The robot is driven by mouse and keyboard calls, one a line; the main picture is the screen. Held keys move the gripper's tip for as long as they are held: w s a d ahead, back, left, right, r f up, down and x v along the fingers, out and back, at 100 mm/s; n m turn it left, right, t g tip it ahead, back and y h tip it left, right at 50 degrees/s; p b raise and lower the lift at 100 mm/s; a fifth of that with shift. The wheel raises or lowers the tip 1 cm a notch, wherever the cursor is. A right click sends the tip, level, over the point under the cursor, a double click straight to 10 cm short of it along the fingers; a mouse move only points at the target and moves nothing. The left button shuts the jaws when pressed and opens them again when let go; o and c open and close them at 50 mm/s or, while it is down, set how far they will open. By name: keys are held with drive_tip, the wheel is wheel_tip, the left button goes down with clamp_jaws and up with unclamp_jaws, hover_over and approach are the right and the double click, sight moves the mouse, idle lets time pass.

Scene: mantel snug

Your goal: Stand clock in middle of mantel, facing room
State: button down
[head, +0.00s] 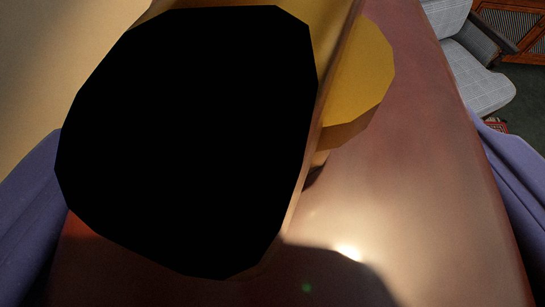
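A large black, many-sided shape fills the left and middle of the head view. It looks like part of the clock (185,140), seen from very close; no dial or hands show, so I cannot tell which way it faces. A tan edge runs down its right side. My gripper (272,130) has purple fingers at the left and right picture edges, spread wide. The black shape lies between them, overlapping the left finger; a wide gap separates it from the right one. The glossy reddish-brown mantel (425,190) lies below. Contact is hidden.
A yellow round-ended thing (362,75) shows just right of the black shape, partly hidden. A pale yellow wall (45,60) is at left. A grey checked armchair (478,75) and a wooden cabinet (515,30) stand beyond the mantel's right edge. The mantel's right part is clear.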

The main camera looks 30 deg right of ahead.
drive_tip(key=f, duration=0.1)
drive_tip(key=d+f, duration=0.1)
drive_tip(key=shift+d+f, duration=0.25)
drive_tip(key=shift+f, duration=0.1)
drive_tip(key=shift+s+a, duration=0.2)
drive_tip(key=shift+f, duration=0.1)
unclamp_jaws()
drive_tip(key=shift+d+f, duration=0.1)
drive_tip(key=shift+d, duration=0.1)
drive_tip(key=shift+s+r, duration=0.1)
drive_tip(key=shift+r, duration=0.2)
drive_tip(key=v, duration=1.2)
drive_tip(key=shift+p, duration=0.3)
drive_tip(key=shift+f, duration=0.1)
